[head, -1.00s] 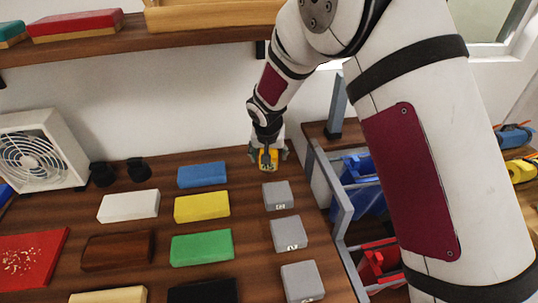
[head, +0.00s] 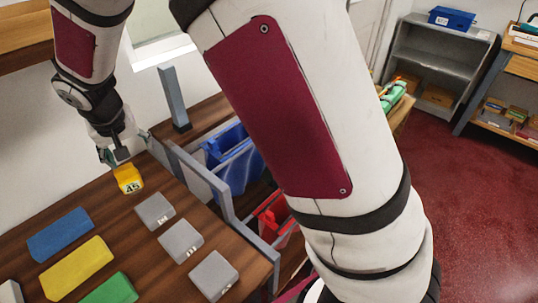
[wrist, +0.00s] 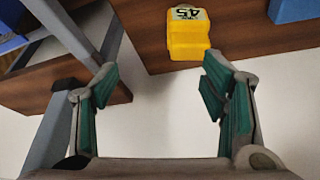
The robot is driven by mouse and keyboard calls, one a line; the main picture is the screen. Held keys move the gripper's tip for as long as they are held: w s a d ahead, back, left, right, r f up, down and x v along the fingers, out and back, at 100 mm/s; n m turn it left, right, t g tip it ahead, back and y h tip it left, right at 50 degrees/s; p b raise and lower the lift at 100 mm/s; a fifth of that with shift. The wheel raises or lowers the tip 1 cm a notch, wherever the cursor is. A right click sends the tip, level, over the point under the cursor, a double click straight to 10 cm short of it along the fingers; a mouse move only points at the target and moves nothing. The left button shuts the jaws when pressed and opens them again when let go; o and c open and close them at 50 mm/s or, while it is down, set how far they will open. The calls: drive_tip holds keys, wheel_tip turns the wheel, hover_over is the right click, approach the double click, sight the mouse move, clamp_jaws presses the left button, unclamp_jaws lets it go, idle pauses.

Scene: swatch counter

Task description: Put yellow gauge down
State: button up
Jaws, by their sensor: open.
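The yellow gauge (head: 128,179), with a "45" label, rests on the dark wooden counter (head: 107,203) near its back right corner. In the wrist view the gauge (wrist: 188,38) lies beyond my fingertips, close to the counter's edge, with its label facing up. My gripper (head: 116,157) is just behind and above the gauge in the head view. In the wrist view my gripper (wrist: 160,82) is open, its green-padded fingers wide apart with nothing between them.
Grey numbered blocks (head: 181,241) stand in a row in front of the gauge. Blue (head: 60,234), yellow (head: 76,268) and green (head: 108,291) blocks lie to the left. A grey-framed rack with a blue bin (head: 236,160) and a red bin (head: 275,222) adjoins the counter's right side.

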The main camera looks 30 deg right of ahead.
drive_tip(key=s+d+r, duration=1.4)
drive_tip(key=s+d, duration=0.4)
drive_tip(key=s, duration=0.7)
drive_tip(key=s+d, duration=0.3)
drive_tip(key=s, duration=0.5)
drive_tip(key=shift+s+g, duration=0.35)
drive_tip(key=shift+g, duration=0.05)
drive_tip(key=shift+r+p, duration=0.6)
drive_tip(key=shift+r, duration=0.25)
